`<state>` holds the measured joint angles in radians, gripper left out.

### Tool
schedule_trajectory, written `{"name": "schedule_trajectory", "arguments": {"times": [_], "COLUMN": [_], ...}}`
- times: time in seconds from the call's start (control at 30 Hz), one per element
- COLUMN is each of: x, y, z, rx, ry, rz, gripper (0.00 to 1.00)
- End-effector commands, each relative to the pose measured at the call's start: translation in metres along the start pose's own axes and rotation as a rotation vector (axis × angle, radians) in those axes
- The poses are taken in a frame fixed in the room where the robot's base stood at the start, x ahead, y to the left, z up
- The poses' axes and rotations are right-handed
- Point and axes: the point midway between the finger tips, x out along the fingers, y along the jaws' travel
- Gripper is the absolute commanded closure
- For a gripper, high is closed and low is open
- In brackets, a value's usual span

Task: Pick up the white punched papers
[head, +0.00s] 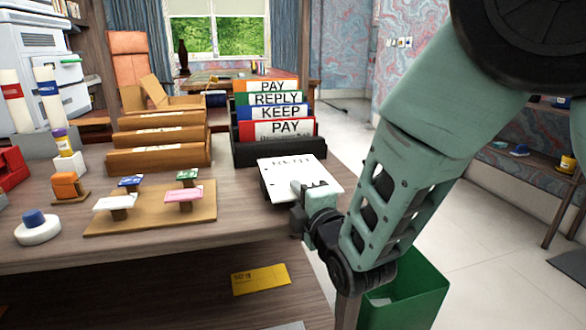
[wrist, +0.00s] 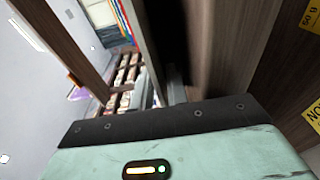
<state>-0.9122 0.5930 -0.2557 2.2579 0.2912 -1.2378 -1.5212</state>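The white punched papers (head: 297,176) lie near the right edge of the desk in the head view, with faint dark printing along their far side. A dark edge shows under their left side. My gripper (head: 312,188) is at their near edge, with a finger overlapping the sheet in the picture. I cannot tell whether the fingers touch or pinch the papers. In the wrist view, the green gripper body fills the bottom and the fingers (wrist: 165,95) are hard to make out beside the brown desk boards.
A black rack of labelled folders (head: 275,110) stands right behind the papers. Left are wooden trays (head: 158,140) and a board with small stamps (head: 165,215). A green bin (head: 405,290) stands below the desk edge, and a yellow label (head: 260,279) is on the desk's lower part.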

Motion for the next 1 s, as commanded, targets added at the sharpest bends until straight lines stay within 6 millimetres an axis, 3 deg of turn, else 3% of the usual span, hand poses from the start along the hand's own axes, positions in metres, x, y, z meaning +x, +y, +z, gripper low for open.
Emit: {"name": "schedule_trajectory", "arguments": {"times": [0.2,0.27,0.3,0.67,1.0], "x": [-0.001,-0.001,-0.001,0.000,0.000], "y": [0.000,0.000,0.000,0.004,0.066], "z": [-0.001,-0.001,-0.001,0.000,0.000], "rx": [0.000,0.000,0.000,0.001,0.003], "ry": [0.000,0.000,0.000,0.000,0.000], "rz": [0.000,0.000,0.000,0.002,0.005], "gripper": [0.85,0.98,1.00,1.00,1.00]}}
